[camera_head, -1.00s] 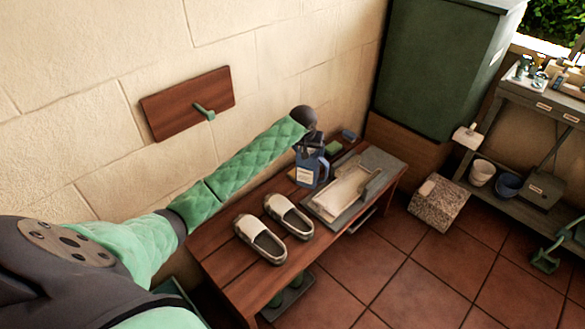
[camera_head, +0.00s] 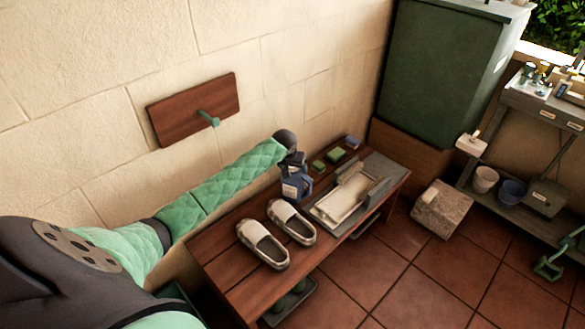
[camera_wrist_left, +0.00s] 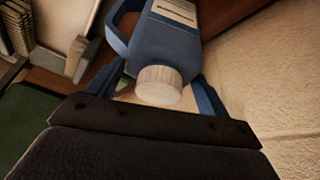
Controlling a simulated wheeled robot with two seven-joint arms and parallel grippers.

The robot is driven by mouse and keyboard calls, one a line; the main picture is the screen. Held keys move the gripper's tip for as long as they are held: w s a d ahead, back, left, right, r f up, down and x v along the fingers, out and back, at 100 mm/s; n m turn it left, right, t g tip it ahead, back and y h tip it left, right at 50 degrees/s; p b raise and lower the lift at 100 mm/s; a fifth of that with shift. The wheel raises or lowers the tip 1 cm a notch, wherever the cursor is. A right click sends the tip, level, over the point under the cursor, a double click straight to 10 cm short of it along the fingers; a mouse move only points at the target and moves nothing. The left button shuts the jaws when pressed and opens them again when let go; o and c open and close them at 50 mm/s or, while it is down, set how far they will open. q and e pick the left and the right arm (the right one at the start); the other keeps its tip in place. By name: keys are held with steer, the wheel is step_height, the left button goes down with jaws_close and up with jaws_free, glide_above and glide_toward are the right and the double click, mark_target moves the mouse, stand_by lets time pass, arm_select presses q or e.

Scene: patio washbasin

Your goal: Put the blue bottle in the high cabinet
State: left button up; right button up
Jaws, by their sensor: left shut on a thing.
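The blue bottle (camera_head: 296,189) is in my left gripper (camera_head: 292,163), over the back of the wooden bench behind the slippers. I cannot tell whether its base touches the bench. In the left wrist view the blue bottle (camera_wrist_left: 172,38) has a white cap (camera_wrist_left: 159,85) and a side handle. The left gripper's fingers (camera_wrist_left: 157,92) are on either side of it, shut on it. A large green cabinet (camera_head: 438,70) stands against the wall at the back right; its visible faces are closed. My right gripper is not in view.
The wooden bench (camera_head: 222,262) holds white slippers (camera_head: 292,222), a grey tray (camera_head: 348,196) and green sponges (camera_head: 336,154). A wooden wall board with a green hook (camera_head: 208,117) is above my arm. A stone block (camera_head: 440,208) and shelf (camera_head: 535,112) are at right. Tiled floor is open in front.

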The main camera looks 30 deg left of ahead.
arm_select(q)
steer(key=shift+f, duration=0.15)
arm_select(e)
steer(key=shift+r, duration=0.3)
arm_select(q)
steer(key=o, duration=2)
steer(key=shift+f, duration=0.1)
steer(key=v, duration=1.2)
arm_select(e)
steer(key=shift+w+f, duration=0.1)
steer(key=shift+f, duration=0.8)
